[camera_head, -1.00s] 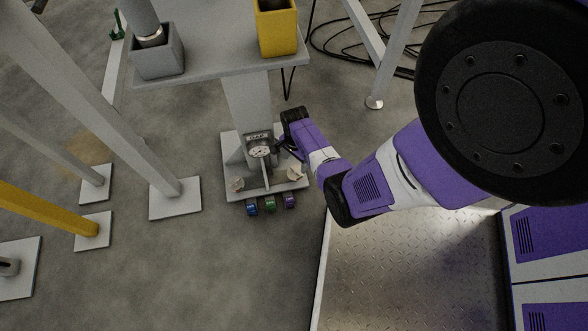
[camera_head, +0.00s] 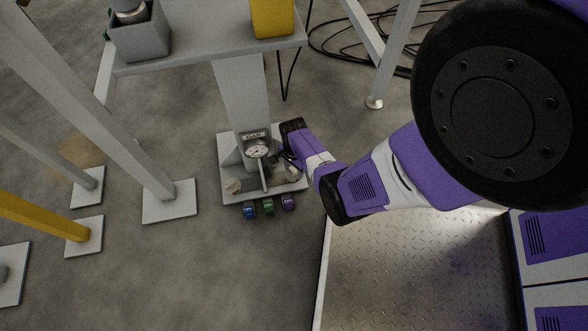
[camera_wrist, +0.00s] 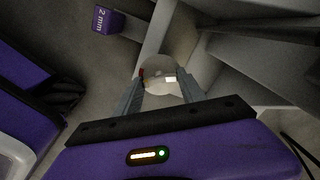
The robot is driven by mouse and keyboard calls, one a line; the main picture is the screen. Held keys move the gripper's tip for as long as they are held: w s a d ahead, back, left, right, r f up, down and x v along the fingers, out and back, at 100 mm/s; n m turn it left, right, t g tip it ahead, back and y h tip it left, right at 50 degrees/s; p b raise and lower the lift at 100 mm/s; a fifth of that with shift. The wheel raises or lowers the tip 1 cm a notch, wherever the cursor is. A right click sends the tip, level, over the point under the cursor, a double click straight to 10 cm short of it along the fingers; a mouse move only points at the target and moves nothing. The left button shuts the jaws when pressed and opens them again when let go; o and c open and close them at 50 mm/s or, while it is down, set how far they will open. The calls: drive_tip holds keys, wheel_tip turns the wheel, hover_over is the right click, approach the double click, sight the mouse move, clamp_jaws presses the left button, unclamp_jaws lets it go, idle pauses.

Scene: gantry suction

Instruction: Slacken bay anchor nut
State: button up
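The gantry foot's base plate (camera_head: 236,193) lies on the floor under a grey post, with a dial gauge marked GAP (camera_head: 257,151) on its front. A pale round anchor nut (camera_head: 292,173) sits at the plate's right side, and another round piece (camera_head: 233,185) at its left. My gripper (camera_head: 291,161) reaches in from the right, close by the right nut. In the wrist view my gripper's two grey fingers (camera_wrist: 164,90) are apart. The pale disc (camera_wrist: 178,72) lies between and just beyond their tips, with a small white patch and a red spot. Contact cannot be told.
Blue (camera_head: 250,212), green (camera_head: 269,207) and purple (camera_head: 289,202) blocks lie along the plate's front; the purple one reads 2 mm in the wrist view (camera_wrist: 104,20). A grey shelf (camera_head: 190,56) overhangs the plate. Black cables (camera_head: 350,48) lie behind.

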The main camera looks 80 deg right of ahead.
drive_tip(key=c, duration=0.6)
drive_tip(key=shift+n, duration=0.3)
drive_tip(key=shift+n+p, duration=0.4)
drive_tip(key=shift+n, duration=2.9)
drive_tip(key=o, duration=1.4)
